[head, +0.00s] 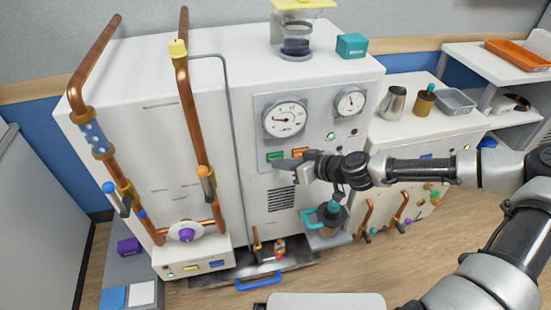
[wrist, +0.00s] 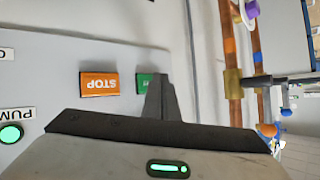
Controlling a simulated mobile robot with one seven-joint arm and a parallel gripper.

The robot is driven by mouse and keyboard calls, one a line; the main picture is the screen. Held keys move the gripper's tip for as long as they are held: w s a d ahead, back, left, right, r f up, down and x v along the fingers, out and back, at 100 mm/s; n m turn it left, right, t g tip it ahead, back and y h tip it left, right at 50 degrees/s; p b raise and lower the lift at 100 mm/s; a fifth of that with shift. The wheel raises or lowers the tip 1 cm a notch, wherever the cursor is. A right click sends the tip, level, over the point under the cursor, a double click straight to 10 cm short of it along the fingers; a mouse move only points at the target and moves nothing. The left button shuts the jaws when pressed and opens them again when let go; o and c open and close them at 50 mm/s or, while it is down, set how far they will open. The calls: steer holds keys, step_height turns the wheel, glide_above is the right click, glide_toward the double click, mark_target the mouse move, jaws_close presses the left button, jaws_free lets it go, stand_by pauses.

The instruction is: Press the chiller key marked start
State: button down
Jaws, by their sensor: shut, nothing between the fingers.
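The chiller is the large white cabinet (head: 262,225) in the middle of the head view. On its front, below the large gauge, are a green key (head: 275,156) and an orange key (head: 300,151) side by side. In the wrist view the orange key (wrist: 99,84) reads STOP, upside down. The green key (wrist: 143,83) is beside it, its right part and most of its label hidden behind my finger. My gripper (head: 279,168) is shut and empty, its tip at the green key's lower edge. It also shows in the wrist view (wrist: 160,82). I cannot tell whether it touches the key.
Two gauges (head: 286,119) sit above the keys. A lit green lamp labelled PUMP (wrist: 10,133) is nearby. Copper pipes (head: 190,110) rise at the left. A teal-handled jug (head: 328,218) stands on a small shelf under my arm.

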steer(key=shift+s+d, duration=0.2)
steer(key=shift+s, duration=0.35)
steer(key=s, duration=0.2)
steer(key=s+d, duration=0.1)
steer(key=s, duration=0.1)
steer(key=shift+s+d, duration=0.2)
steer(key=shift+s, duration=0.2)
stand_by(0.7)
